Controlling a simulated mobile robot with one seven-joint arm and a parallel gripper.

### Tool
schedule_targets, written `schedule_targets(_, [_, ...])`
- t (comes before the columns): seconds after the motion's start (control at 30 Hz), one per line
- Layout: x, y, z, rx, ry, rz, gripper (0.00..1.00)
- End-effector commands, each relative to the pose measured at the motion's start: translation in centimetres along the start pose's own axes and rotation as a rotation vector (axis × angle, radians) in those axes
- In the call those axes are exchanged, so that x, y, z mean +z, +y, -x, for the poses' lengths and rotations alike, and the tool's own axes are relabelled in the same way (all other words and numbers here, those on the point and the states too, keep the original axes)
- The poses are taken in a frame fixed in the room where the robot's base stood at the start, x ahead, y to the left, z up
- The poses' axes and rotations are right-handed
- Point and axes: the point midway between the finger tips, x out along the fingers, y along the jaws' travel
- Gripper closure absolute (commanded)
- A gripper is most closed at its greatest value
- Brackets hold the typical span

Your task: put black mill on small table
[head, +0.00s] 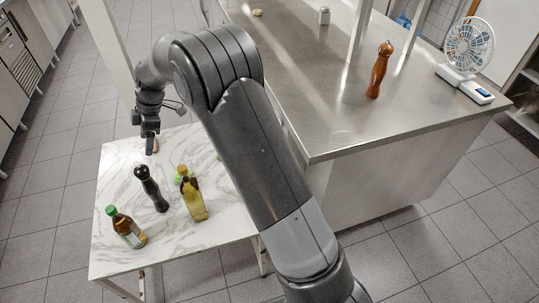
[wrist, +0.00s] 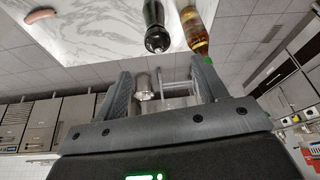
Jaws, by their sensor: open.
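The black mill (head: 151,188) stands on the white marble-patterned small table (head: 112,185), between two bottles. My gripper (head: 151,133) is over the far part of this table, beyond the mill and apart from it. In the wrist view the gripper (wrist: 165,82) has its fingers spread, with nothing held between them. The mill (wrist: 156,30) shows beyond the fingers there, at the top of the wrist view, on the tabletop (wrist: 105,25).
A green-capped brown bottle (head: 127,229) and an oil bottle (head: 192,196) stand near the mill. A sausage-like item (wrist: 40,16) lies on the table. The steel counter (head: 340,125) at right holds a wooden mill (head: 379,70), a white fan (head: 468,55) and a small shaker (head: 324,16).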

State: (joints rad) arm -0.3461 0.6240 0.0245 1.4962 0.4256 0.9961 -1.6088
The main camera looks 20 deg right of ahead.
Motion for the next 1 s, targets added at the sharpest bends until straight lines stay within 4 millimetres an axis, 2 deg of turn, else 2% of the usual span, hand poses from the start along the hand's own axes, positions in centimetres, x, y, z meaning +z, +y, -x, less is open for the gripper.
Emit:
schedule_targets(0.03, [0.5, -0.7, 2.2, 0.023, -0.008, -0.041, 0.34])
schedule_targets(0.2, [2.4, -4.2, 8.8, 0.098, -0.041, -0.239, 0.34])
schedule_targets(0.37, [4.4, -8.3, 14.3, 0.176, -0.062, -0.431, 0.34])
schedule_targets(0.5, [6.2, -12.4, 18.1, 0.248, -0.069, -0.6, 0.34])
schedule_targets(0.7, [8.7, -18.9, 22.3, 0.358, -0.065, -0.839, 0.34])
schedule_targets(0.83, [10.2, -23.2, 24.0, 0.433, -0.051, -0.994, 0.34])
schedule_targets(1.0, [12.2, -28.9, 25.2, 0.534, -0.02, -1.196, 0.34])
